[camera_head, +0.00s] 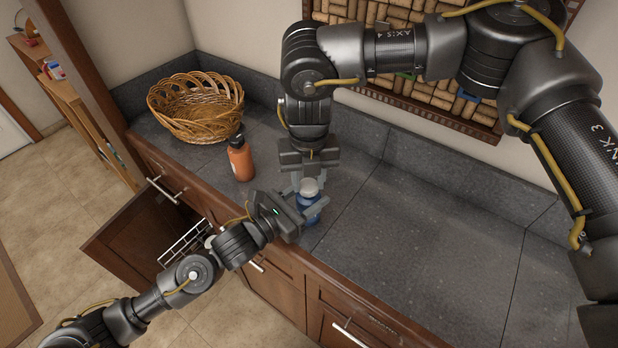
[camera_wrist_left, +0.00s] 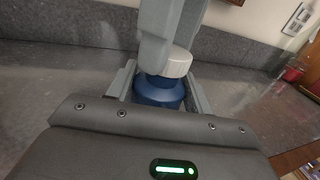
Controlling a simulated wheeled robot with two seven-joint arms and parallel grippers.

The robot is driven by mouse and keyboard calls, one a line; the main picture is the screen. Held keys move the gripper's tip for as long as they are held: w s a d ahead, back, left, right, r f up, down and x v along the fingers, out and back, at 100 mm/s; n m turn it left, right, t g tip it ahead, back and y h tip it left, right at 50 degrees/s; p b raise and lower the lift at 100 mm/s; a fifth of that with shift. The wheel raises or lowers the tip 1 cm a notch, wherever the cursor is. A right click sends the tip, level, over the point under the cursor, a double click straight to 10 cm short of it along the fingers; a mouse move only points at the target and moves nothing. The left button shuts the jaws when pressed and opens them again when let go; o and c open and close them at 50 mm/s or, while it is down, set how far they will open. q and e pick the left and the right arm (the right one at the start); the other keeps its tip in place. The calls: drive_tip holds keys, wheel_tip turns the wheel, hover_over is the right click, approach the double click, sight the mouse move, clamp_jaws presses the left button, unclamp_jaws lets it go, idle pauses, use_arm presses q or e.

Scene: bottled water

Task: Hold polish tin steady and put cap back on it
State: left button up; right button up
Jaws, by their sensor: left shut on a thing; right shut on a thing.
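The polish tin (camera_head: 308,205) is a blue container standing upright on the grey counter near its front edge; it also shows in the left wrist view (camera_wrist_left: 158,93). The whitish cap (camera_head: 309,186) is at the top of the tin, and in the left wrist view (camera_wrist_left: 178,62) it looks slightly tilted. I cannot tell whether it is seated. My left gripper (camera_head: 308,212) is shut around the tin's body from the left. My right gripper (camera_head: 309,181) comes down from above and is shut on the cap. Its fingers hide part of the cap.
An orange bottle (camera_head: 240,160) with a dark top stands left of the tin. A wicker basket (camera_head: 196,107) sits at the counter's back left. The counter (camera_head: 430,230) is clear to the right. Below the front edge, a drawer or door (camera_head: 140,235) hangs open at left.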

drive_tip(key=shift+f, duration=0.55)
